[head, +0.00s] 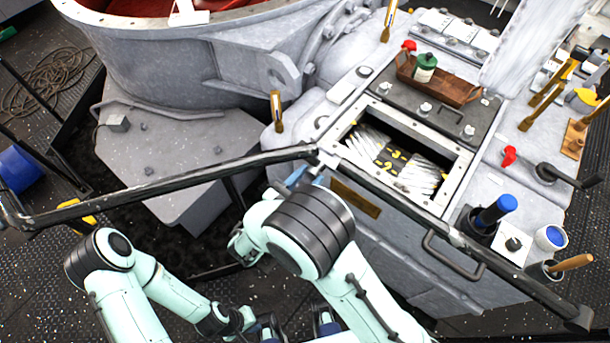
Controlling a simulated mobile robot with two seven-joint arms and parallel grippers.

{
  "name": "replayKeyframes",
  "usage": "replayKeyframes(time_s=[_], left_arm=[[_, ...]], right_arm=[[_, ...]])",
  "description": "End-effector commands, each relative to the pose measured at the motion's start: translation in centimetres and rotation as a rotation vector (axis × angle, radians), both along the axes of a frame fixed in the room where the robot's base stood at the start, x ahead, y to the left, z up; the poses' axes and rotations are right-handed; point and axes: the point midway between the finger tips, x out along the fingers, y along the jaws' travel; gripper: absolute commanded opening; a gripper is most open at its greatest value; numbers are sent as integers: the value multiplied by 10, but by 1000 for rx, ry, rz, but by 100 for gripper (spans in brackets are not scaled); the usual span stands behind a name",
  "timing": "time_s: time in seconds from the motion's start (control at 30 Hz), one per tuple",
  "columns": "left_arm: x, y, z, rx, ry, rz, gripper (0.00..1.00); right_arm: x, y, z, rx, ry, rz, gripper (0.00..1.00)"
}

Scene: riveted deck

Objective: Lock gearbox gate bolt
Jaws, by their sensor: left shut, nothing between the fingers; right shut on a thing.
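The black gate rail (180,180) runs from the left side to a corner at the front of the grey gearbox housing. Its end meets the front handrail (450,232) at that corner. I cannot make out the bolt itself at this size. My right gripper (297,177) is at the corner, just below the rail end. Only a blue part of it shows, as my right arm covers the rest. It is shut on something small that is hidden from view. My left gripper (266,326) is low at the bottom edge, partly cut off, shut and empty, well away from the rail.
The gearbox has an open hatch (395,160) with gears inside. A wooden tray (440,82) with a green bottle (424,67) sits behind it. A blue-handled tool (497,209) and a cup (550,238) stand at right. A coiled rope (55,75) lies far left.

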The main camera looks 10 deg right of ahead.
Motion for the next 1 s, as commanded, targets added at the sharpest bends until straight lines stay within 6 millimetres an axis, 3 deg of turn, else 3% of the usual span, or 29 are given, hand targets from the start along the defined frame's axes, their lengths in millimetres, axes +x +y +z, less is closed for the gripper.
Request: replayKeyframes(time_s=[0.03, 0.07, 0.1, 0.67, 1.0], left_arm=[[0, 0, 0, 0, 0, 0, 0], [0, 0, 0, 0, 1, 0, 0], [0, 0, -1, 0, 1, 0, 0], [-1, 0, -1, 0, 1, 0, 0], [-2, 0, -5, 0, 2, 0, 0]], right_arm=[[-2, -3, -2, -4, 6, -10, 0], [-2, -3, -2, -4, 6, -11, 46], [-2, -3, -2, -4, 6, -11, 49], [-5, 3, -1, -2, 3, -5, 49], [-45, 57, -2, -2, 2, -2, 49]])
